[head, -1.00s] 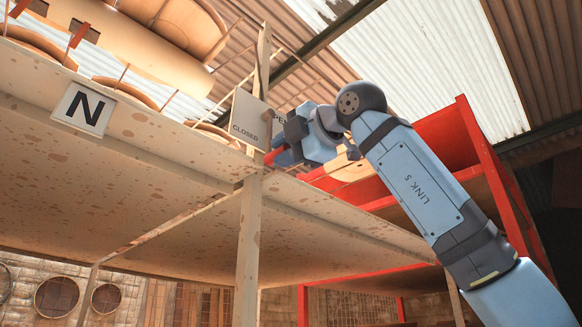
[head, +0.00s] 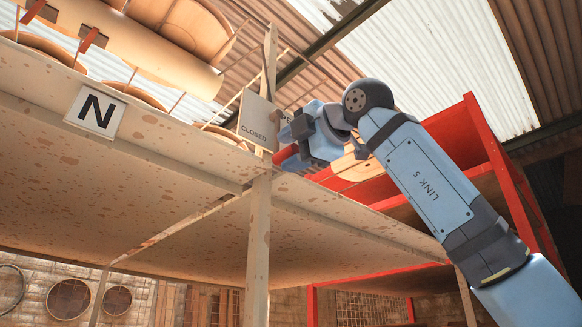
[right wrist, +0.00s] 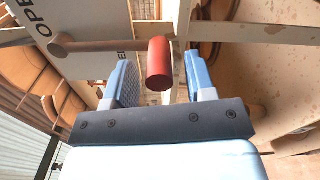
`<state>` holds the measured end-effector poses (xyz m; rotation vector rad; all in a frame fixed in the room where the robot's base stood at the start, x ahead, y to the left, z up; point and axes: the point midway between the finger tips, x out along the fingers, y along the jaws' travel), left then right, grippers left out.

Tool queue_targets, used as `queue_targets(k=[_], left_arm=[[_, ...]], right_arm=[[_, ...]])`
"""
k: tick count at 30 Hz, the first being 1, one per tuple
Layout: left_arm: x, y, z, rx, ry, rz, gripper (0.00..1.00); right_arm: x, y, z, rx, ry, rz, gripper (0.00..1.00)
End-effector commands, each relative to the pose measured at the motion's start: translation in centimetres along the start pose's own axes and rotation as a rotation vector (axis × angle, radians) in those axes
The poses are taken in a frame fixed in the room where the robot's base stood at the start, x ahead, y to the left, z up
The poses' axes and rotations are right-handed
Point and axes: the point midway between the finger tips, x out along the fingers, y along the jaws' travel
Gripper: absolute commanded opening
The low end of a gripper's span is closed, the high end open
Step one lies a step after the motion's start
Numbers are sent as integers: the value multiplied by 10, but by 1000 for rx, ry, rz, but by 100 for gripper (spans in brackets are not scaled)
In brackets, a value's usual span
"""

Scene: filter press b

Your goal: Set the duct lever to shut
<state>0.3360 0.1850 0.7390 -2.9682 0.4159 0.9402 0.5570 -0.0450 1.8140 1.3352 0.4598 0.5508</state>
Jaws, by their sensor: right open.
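The duct lever shows in the right wrist view as a brown rod with a red grip (right wrist: 160,64). The rod runs from a round pivot at the left, on a pale plate (right wrist: 88,35) lettered OPEN, to the grip. My right gripper (right wrist: 157,75) is open, with the red grip in the gap between its fingers and no clear contact. In the head view, the plate (head: 258,119) shows CLOSED at its left, and my right gripper (head: 284,146) is at its right edge. It hides much of the lever there. My left gripper is not in view.
A pale, stained platform (head: 150,140) with an N sign (head: 95,110) runs below the plate, on a post (head: 258,245). Large tan ducts (head: 150,45) lie at the upper left. A red frame (head: 485,150) stands behind my right arm.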

Motion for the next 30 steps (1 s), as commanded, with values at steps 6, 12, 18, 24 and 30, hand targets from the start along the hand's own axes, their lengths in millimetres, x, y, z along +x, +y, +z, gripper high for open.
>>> queue_targets(k=[6, 12, 18, 24, 30], left_arm=[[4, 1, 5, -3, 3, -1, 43], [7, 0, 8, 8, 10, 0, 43], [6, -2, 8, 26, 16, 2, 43], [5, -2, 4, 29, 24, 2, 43], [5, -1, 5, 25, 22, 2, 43]], right_arm=[[-32, -2, 0, -3, -1, 3, 51], [-79, -1, 0, -2, -2, 4, 51], [-116, 0, -1, -2, -1, 2, 51], [-134, 0, -1, 0, 0, 0, 51], [-136, 0, -1, 0, 1, 0, 51]])
